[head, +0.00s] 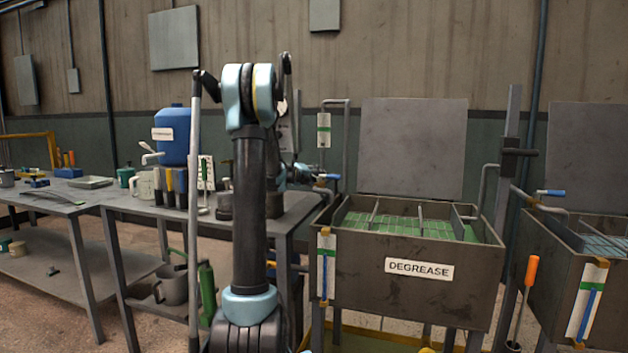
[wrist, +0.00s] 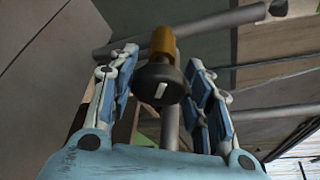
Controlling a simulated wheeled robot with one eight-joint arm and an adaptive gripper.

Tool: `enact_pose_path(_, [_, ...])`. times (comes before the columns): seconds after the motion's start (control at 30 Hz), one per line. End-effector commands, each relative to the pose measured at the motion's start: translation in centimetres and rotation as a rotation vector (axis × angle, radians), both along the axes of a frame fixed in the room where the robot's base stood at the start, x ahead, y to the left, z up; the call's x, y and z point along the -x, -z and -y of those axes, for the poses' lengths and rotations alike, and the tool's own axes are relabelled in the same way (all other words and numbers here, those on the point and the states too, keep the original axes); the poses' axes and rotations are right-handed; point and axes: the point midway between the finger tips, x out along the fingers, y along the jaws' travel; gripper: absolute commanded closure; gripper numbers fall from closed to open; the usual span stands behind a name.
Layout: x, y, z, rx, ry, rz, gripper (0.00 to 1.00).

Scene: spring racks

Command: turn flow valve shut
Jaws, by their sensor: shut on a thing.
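The flow valve shows in the wrist view as a round black knob (wrist: 160,83) with a pale mark on its face and a brass body (wrist: 163,43) behind it. My gripper (wrist: 162,62) has its fingers on either side of the knob and is shut on it. In the head view, the valve's brass part (head: 320,184) is on the pipe at the left end of the DEGREASE tank (head: 350,262). My gripper is at this end too, small and partly hidden behind my arm, so its contact cannot be made out there.
A second tank (head: 540,262) with a blue-handled valve (head: 550,192) stands at the right. A workbench (head: 125,203) with a blue container (head: 174,136) and several cups and tools is on the left. Pipes and a post (head: 502,140) rise around the tanks.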

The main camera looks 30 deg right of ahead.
Motion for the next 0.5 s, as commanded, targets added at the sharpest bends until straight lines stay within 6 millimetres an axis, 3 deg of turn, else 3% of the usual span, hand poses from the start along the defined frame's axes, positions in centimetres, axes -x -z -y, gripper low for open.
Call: enact_pose_path(0.5, [-0.05,-0.02,-0.08,-0.112,-0.003,0.13,0.79])
